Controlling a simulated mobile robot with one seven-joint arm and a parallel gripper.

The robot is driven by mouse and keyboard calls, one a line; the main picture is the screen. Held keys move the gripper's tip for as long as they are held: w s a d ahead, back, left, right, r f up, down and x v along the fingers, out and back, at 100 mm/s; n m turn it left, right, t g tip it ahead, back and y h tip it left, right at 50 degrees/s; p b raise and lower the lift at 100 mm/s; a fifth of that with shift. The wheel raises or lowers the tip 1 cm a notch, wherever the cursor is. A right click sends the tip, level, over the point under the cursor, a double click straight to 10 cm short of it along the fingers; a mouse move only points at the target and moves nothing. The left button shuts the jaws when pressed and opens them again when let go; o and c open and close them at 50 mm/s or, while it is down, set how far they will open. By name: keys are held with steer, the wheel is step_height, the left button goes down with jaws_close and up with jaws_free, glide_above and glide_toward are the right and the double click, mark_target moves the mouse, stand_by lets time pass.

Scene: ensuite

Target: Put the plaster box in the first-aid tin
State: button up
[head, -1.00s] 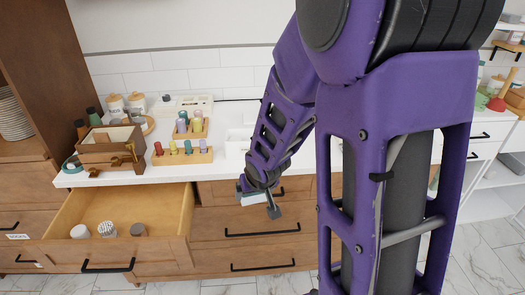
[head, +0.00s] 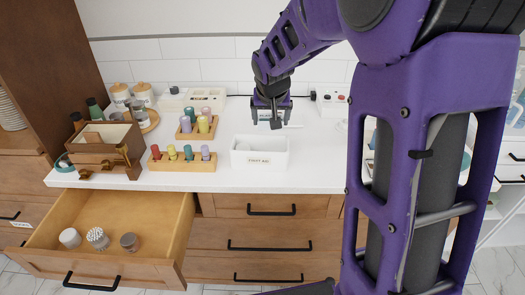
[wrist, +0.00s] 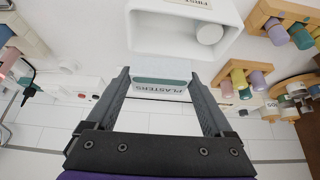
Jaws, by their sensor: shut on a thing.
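My gripper (head: 274,122) is shut on the plaster box and holds it above the counter, behind the first-aid tin in the head view. The plaster box (wrist: 161,76) is white and teal with PLASTERS lettering, and sits between both fingers in the wrist view. The first-aid tin (head: 260,166) is a white open box with a label on its front, standing on the counter. It also shows in the wrist view (wrist: 150,37), just beyond the plaster box, with a white roll inside. The box appears apart from the tin, but its exact height is unclear.
Coloured pegs stand in wooden holders (head: 181,165) left of the tin. A wooden caddy (head: 105,163) stands farther left. An open drawer (head: 110,215) with several small jars juts out below. The white counter (head: 315,178) right of the tin is clear.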

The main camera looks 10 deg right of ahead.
step_height(320, 180, down, 9)
steer(key=shift+f+b, duration=0.2)
steer(key=shift+b, duration=0.7)
steer(key=shift+s+f+b, duration=0.15)
steer(key=shift+f+b, duration=0.2)
steer(key=shift+b, duration=0.1)
